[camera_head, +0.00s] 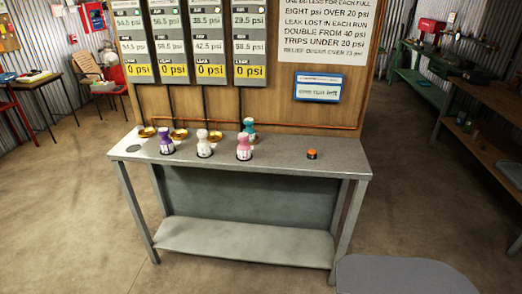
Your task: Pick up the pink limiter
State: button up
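The pink limiter (244,147) stands upright on the grey metal bench (280,168), right of the middle of a group of limiters. A white limiter (204,144) stands to its left and a purple one (166,140) farther left. A teal limiter (249,127) stands just behind it, close to it in the picture. My gripper is not in view, so its state does not show.
Several brass rings (180,134) sit along the bench's back edge under thin pipes. An orange-topped button (312,154) is on the right. A gauge board (300,100) rises behind. A flat grey surface (400,275) is at the lower right.

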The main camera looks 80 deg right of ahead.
aim_at(244, 149)
jog(key=k, duration=2.05)
jog(key=z, duration=0.85)
jog(key=i, duration=1)
jog(key=u, duration=0.1)
